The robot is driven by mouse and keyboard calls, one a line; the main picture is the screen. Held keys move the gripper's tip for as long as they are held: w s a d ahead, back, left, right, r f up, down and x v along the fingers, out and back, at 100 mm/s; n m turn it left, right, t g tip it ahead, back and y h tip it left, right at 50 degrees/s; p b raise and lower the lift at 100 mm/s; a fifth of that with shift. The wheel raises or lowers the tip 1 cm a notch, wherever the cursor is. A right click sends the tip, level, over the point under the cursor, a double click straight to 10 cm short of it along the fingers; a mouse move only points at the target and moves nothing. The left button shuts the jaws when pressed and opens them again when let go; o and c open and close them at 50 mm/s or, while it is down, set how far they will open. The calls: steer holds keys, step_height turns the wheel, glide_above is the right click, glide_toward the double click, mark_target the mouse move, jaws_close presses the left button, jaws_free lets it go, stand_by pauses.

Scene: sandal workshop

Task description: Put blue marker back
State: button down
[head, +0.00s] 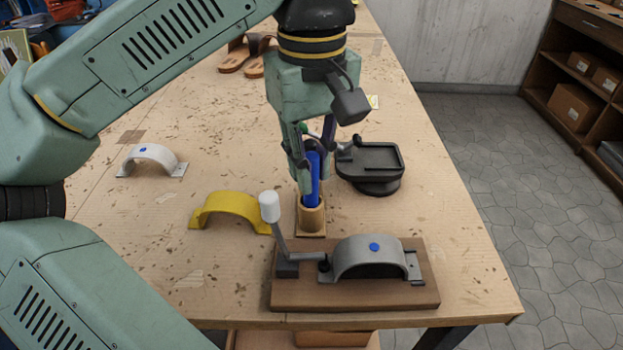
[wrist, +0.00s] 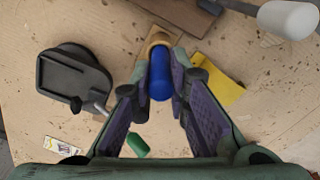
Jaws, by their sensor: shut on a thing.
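The blue marker (head: 313,178) stands upright between the fingers of my gripper (head: 310,165), which is shut on it. In the wrist view, the blue marker (wrist: 160,78) shows end-on between the fingertips. A small round wooden holder (head: 311,217) on a square base stands directly below. The marker's lower end appears to be in the holder's mouth; how deep it sits is hidden. The holder also shows in the wrist view (wrist: 158,38), partly behind the marker.
A clamp fixture on a brown board (head: 290,298) holds a grey strap in front. A yellow strap (head: 228,208) lies left of the holder, a white strap (head: 152,158) farther left. A black stand (head: 370,165) is close right. A green object (wrist: 138,145) shows in the wrist view.

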steer(key=shift+f+b, duration=0.3)
steer(key=shift+f, duration=0.5)
steer(key=shift+r, duration=0.15)
steer(key=c, duration=2)
jaws_free()
steer(key=shift+f, duration=0.2)
steer(key=o, duration=0.5)
steer(key=shift+c, duration=0.2)
steer(key=shift+r, duration=0.1)
step_height(320, 180, up, 12)
steer(key=p, duration=0.4)
steer(key=shift+r, duration=0.1)
